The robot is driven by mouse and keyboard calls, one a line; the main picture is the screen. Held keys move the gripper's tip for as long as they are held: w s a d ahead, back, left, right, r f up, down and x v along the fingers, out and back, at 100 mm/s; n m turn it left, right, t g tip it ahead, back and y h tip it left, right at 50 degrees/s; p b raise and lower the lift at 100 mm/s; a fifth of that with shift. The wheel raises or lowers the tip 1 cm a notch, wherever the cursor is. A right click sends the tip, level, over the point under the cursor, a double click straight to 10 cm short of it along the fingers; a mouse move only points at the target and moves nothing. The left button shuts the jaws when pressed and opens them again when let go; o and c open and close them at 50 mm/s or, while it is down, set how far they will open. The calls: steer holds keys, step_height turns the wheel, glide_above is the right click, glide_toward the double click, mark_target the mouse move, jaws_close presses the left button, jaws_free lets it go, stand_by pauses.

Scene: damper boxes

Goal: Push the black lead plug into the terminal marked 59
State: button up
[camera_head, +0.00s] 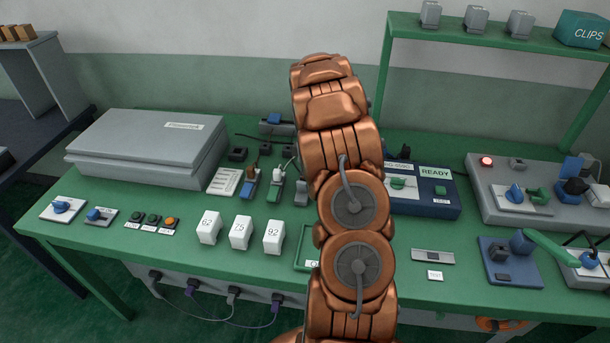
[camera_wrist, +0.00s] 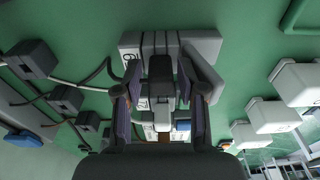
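My gripper (camera_wrist: 160,92) shows in the wrist view with its two fingers apart, one on each side of a dark plug-like piece (camera_wrist: 160,68). Gaps seem to show between this piece and the fingers. The piece is in front of a grey terminal block (camera_wrist: 204,45) whose label (camera_wrist: 131,62) is partly hidden, so I cannot read it as 59. A black lead (camera_wrist: 99,75) curves up to the block's left side. In the head view my copper arm hides my gripper; a small grey block (camera_head: 301,192) shows just left of the arm.
Three white numbered boxes (camera_head: 241,233) stand in front. Dark sockets (camera_head: 237,154) are behind. A large grey case (camera_head: 150,145) is at left, a READY unit (camera_head: 440,190) at right.

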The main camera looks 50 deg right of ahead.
steer(key=shift+o, duration=0.6)
step_height(320, 180, up, 12)
steer(key=s, duration=0.1)
steer(key=shift+s+d, duration=0.15)
steer(key=shift+d, duration=0.25)
